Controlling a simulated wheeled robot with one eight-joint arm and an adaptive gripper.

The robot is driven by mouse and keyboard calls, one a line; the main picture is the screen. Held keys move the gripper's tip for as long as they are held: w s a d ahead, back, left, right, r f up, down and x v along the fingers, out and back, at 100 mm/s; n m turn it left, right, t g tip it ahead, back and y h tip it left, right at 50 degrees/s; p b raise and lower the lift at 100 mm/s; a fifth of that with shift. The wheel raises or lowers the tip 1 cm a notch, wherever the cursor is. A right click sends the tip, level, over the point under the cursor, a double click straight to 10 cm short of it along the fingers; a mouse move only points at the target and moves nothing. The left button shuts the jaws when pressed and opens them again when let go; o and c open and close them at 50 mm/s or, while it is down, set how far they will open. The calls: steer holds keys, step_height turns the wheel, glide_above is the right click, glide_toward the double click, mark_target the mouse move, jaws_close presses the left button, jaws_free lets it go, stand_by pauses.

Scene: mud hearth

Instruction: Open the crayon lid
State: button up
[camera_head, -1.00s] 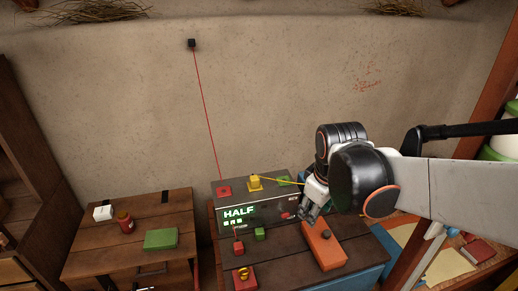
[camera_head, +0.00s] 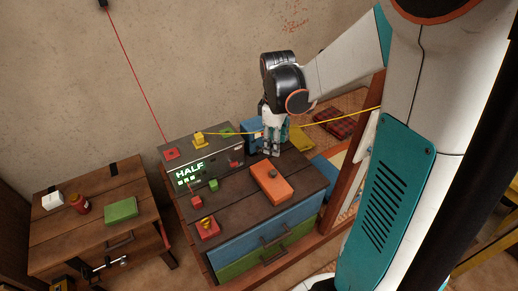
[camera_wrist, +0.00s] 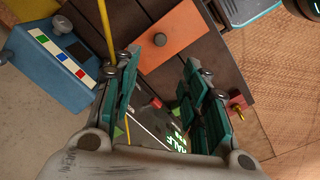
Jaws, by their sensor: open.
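No part in view is clearly labelled as the crayon lid. An orange slab (camera_head: 268,187) with a small dark knob lies on the dark wooden top. It also shows in the wrist view (camera_wrist: 182,32), beyond my fingertips. In the head view the blue box (camera_head: 257,126) is partly hidden behind my gripper (camera_head: 276,152). In the wrist view my gripper (camera_wrist: 161,66) is open, with nothing visible held between its fingers.
A display box reading HALF (camera_head: 190,172) stands left of my gripper. A yellow cord (camera_head: 345,118) passes close by the gripper. A red block with a yellow ring (camera_head: 207,228) sits at the front left. A second table (camera_head: 70,240) holds a green block, red jar and white block.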

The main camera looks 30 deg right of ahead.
mark_target(274, 172)
steer(key=f+b, duration=0.1)
steer(key=f, duration=0.3)
steer(key=f+b, duration=0.1)
steer(key=f, duration=0.4)
steer(key=f+b, duration=0.1)
steer(key=f, duration=0.3)
steer(key=shift+w+d+f, duration=0.25)
steer(key=shift+f, duration=0.15)
jaws_close()
